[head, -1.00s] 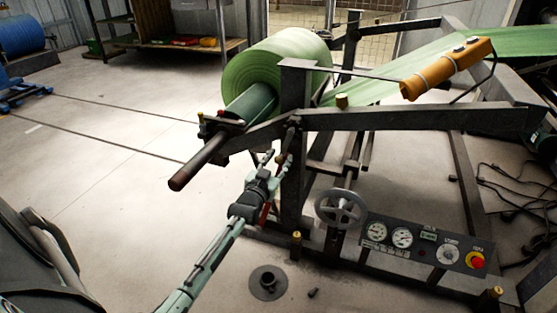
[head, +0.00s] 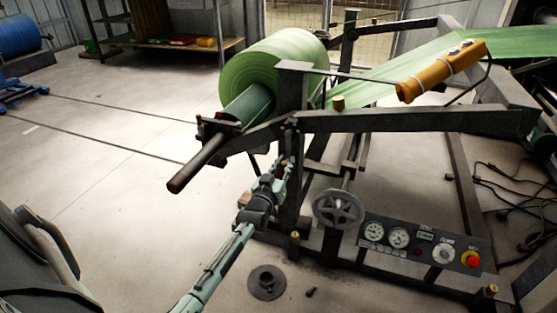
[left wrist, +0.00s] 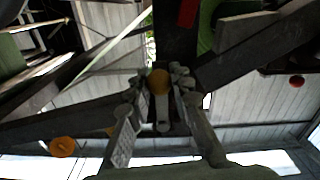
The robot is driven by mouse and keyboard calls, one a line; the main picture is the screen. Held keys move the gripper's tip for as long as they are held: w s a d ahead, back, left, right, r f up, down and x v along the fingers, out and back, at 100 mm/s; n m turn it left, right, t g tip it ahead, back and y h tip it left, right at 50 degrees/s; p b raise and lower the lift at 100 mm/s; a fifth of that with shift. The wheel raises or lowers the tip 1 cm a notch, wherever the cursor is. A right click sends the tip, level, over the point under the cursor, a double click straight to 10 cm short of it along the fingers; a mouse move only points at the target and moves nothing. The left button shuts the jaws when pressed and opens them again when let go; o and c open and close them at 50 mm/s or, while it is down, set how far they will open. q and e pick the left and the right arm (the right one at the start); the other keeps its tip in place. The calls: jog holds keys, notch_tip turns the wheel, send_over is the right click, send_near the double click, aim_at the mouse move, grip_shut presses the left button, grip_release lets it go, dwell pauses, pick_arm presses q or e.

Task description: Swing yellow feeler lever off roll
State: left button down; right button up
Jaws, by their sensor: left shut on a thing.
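The green roll (head: 275,70) sits on its shaft in the dark frame. My left gripper (head: 287,168) is low beside the frame's near upright, below the roll. In the left wrist view its two fingers (left wrist: 161,78) are shut around a round yellow-orange knob (left wrist: 159,82), which appears to be the feeler lever's end. The rest of the lever is not clear in either view, so I cannot tell whether it touches the roll. My right gripper is not in view.
A grey handwheel (head: 338,209) and a gauge panel (head: 420,243) are right of my left gripper. An orange control box (head: 441,71) is above the frame's beam (head: 420,119). A dark round base (head: 267,282) lies on the floor. Open floor is at left.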

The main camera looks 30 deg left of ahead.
pick_arm(q)
jog(key=shift+w+d+r+n, duration=0.1)
jog(key=shift+w+d+n, duration=0.05)
jog(key=shift+d+n, duration=0.6)
jog(key=shift+n, duration=0.15)
jog(key=c, duration=1.3)
grip_release()
jog(key=shift+c, duration=0.2)
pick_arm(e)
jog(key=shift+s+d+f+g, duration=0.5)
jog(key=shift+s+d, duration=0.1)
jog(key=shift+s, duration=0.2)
pick_arm(q)
jog(key=v, duration=1.2)
jog(key=shift+d, duration=0.15)
